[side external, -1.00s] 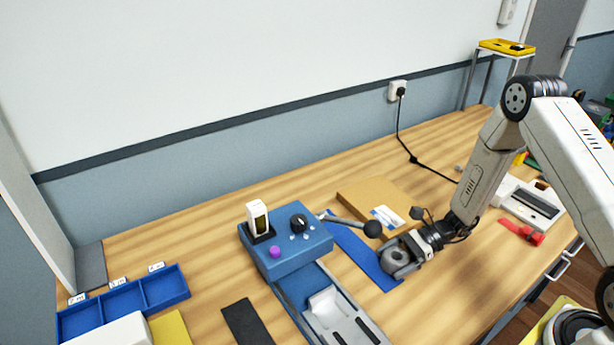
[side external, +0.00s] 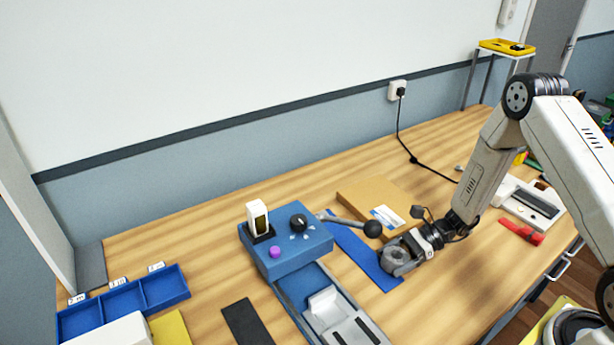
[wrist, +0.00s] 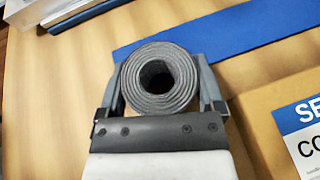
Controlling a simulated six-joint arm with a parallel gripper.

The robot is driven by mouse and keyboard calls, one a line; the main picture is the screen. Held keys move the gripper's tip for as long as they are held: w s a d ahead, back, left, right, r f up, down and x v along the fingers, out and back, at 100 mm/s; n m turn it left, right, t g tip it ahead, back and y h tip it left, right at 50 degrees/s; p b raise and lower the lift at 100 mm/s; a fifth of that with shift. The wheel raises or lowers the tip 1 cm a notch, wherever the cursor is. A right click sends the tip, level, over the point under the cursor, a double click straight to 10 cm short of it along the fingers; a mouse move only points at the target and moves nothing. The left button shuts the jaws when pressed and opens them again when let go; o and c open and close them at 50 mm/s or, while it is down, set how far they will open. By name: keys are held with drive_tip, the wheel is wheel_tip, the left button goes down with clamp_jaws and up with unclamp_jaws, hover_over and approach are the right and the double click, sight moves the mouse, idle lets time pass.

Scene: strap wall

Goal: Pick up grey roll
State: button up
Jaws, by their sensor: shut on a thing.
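The grey roll (wrist: 160,105) is a coiled strap with a dark hole in its middle. In the wrist view it sits between the two fingers of my gripper (wrist: 160,78), one on each side. My gripper is shut on it. In the side view my gripper (side external: 396,262) holds the grey roll (side external: 393,257) low over the table, by the near end of a blue strip (side external: 375,265). I cannot tell whether the roll touches the table.
A blue machine (side external: 285,245) with a ball-ended lever (side external: 372,229) stands left of my gripper. A cardboard piece (side external: 370,203) with a label lies behind. A red object (side external: 522,232) is at right, a blue tray (side external: 125,302) far left. Bare table lies in front.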

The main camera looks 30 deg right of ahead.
drive_tip(key=shift+r, duration=0.9)
drive_tip(key=s+r, duration=1.1)
drive_tip(key=s, duration=0.3)
